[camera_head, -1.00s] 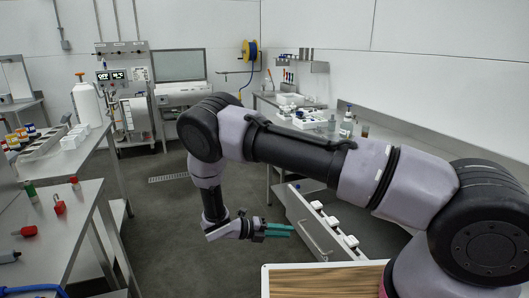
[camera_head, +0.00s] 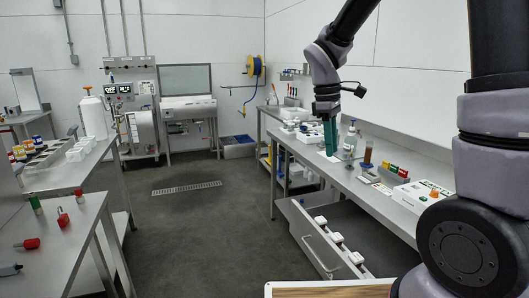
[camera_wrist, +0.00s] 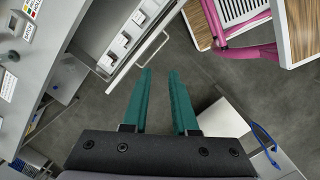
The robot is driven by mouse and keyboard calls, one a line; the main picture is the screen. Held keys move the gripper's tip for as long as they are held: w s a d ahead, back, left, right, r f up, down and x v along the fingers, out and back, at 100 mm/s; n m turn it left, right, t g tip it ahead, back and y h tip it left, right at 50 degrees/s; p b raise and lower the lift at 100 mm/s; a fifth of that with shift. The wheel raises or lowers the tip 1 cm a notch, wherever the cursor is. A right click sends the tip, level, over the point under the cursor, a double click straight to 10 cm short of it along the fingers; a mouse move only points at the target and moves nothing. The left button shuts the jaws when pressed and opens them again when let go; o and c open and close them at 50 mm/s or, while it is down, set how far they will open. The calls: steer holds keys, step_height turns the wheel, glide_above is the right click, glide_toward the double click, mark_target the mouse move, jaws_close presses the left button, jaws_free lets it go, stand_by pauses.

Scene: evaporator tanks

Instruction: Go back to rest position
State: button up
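My gripper (camera_head: 331,137) has teal fingers and points down in the head view, in line with the right-hand steel bench. In the wrist view the two fingers (camera_wrist: 159,72) stand apart with nothing between them, over the grey floor. My arm is raised on the right side of the head view, and its upper part runs out of the picture.
An open drawer (camera_head: 313,245) with white boxes juts from the right bench (camera_head: 345,178); it also shows in the wrist view (camera_wrist: 107,67). Bottles and colored racks stand on that bench. A left bench (camera_head: 72,240) holds red-handled items. The floor between is clear.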

steer(key=s+d+r+m+t+y, duration=0.2)
steer(key=s+d+r+m+t, duration=0.1)
steer(key=s+r+m, duration=0.4)
steer(key=s+d+r+m+t+y, duration=0.1)
steer(key=s+d+r+m+t, duration=0.2)
steer(key=s+r+m, duration=0.3)
steer(key=r+m+t, duration=0.1)
steer(key=m, duration=0.1)
steer(key=shift+s+d+r+m+t+y, duration=0.2)
steer(key=shift+s+d+m+t+y, duration=0.1)
steer(key=shift+s+d+y, duration=0.1)
